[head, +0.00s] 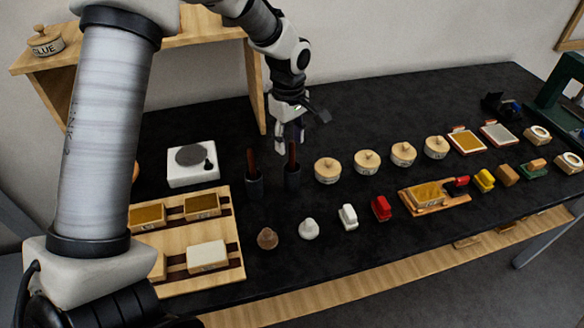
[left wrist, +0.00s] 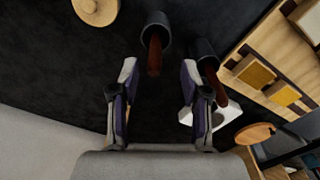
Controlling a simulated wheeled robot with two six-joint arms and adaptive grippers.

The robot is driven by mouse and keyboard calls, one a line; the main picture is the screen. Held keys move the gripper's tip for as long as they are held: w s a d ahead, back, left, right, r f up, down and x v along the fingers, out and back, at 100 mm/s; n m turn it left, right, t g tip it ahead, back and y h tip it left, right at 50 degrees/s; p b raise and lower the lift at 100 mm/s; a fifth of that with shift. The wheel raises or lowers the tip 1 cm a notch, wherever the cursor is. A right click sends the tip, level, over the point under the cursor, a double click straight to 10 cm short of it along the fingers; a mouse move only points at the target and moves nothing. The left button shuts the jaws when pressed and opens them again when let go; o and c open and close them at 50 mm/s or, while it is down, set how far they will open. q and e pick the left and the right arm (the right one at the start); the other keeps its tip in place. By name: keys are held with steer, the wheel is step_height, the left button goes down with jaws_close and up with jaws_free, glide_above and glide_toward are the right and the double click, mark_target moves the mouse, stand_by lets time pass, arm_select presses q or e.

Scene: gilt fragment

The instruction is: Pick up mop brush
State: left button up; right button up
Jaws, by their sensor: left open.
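Two brown-handled brushes stand handle-up in dark cups on the black table; their heads are hidden, and I cannot tell which is the mop brush. The right brush (head: 292,154) is in the right cup (head: 292,180), and the left brush (head: 251,161) is in the left cup (head: 253,184). My left gripper (head: 289,146) is open above the right cup. In the left wrist view the right brush handle (left wrist: 154,57) shows between the open fingertips (left wrist: 159,70), with no visible grip. The left brush handle (left wrist: 215,91) is outside the fingers. My right gripper is not in view.
Round lidded wooden pots (head: 327,171) stand right of the cups. A white box with a grey disc (head: 178,176) and a wooden tray (head: 226,228) are to the left. Small items, including a red block (head: 381,208), line the front. A wooden shelf (head: 200,35) stands behind.

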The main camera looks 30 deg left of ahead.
mark_target(292, 158)
arm_select(q)
steer(key=f, duration=0.2)
steer(key=f+p, duration=0.1)
steer(key=f, duration=0.1)
steer(key=f+p, duration=0.1)
steer(key=f, duration=0.1)
steer(key=shift+w+d, duration=0.2)
steer(key=shift+d, duration=0.1)
steer(key=shift+w+a+f, duration=0.15)
steer(key=shift+f, duration=0.1)
steer(key=shift+r, duration=0.1)
jaws_close()
